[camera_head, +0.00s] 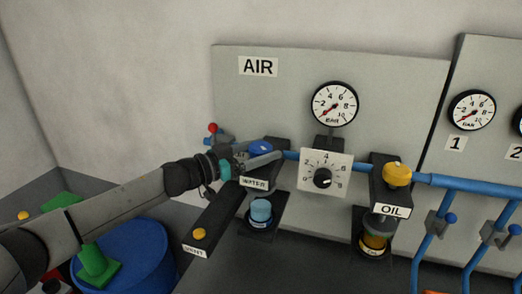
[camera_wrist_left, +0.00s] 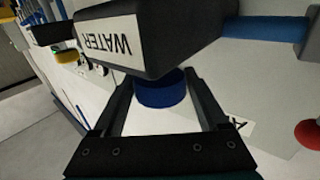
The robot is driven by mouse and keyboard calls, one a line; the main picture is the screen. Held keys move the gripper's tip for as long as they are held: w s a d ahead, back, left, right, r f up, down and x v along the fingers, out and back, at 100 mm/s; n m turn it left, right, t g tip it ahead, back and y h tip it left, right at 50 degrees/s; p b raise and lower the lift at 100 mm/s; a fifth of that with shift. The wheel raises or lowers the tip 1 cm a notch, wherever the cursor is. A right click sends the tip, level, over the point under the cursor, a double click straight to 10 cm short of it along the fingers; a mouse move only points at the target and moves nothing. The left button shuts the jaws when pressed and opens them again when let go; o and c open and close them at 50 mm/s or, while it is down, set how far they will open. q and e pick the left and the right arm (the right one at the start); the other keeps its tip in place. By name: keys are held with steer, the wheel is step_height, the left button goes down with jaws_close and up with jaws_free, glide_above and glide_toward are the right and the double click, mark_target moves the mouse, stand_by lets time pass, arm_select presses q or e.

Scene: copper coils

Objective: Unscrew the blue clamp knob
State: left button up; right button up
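The blue clamp knob (camera_head: 260,148) sits on top of the dark block labelled WATER (camera_head: 254,183), on the AIR panel. My left gripper (camera_head: 262,160) reaches in from the left, with a finger in front of the knob. In the left wrist view the blue knob (camera_wrist_left: 162,94) shows between the two fingers of the left gripper (camera_wrist_left: 160,78), under the upside-down WATER block (camera_wrist_left: 150,35). The fingers are apart, with light gaps beside the knob; contact at the tips cannot be told. My right gripper is not in view.
A red-balled valve (camera_head: 212,127) stands just left of the knob. A blue pipe runs right, past a dial (camera_head: 323,178) and gauge (camera_head: 334,104), to the OIL block (camera_head: 390,200) with its yellow knob (camera_head: 397,174). A dark bar labelled VENT (camera_head: 222,215) juts forward below.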

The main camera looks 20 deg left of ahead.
arm_select(q)
steer(key=c, duration=0.9)
steer(key=shift+d+n+t+y+p, duration=0.1)
steer(key=shift+n+t+y+p, duration=0.95)
steer(key=shift+y+p, duration=0.35)
steer(key=shift+n+t+y+p, duration=0.35)
steer(key=shift+n+t+y, duration=0.1)
steer(key=shift+n+y, duration=0.65)
steer(key=shift+f+n+t+y, duration=0.1)
steer(key=shift+n+t+y, duration=0.35)
steer(key=shift+y, duration=0.65)
steer(key=shift+n+y+b, duration=0.35)
steer(key=shift+n+y, duration=0.45)
steer(key=shift+y, duration=0.3)
steer(key=shift+n+y+b, duration=0.65)
steer(key=shift+n+y, duration=0.25)
steer(key=shift+y, duration=0.7)
steer(key=shift+n+y+b, duration=0.3)
steer(key=shift+n+y, duration=0.1)
steer(key=shift+y, duration=0.2)
steer(key=shift+a, duration=0.2)
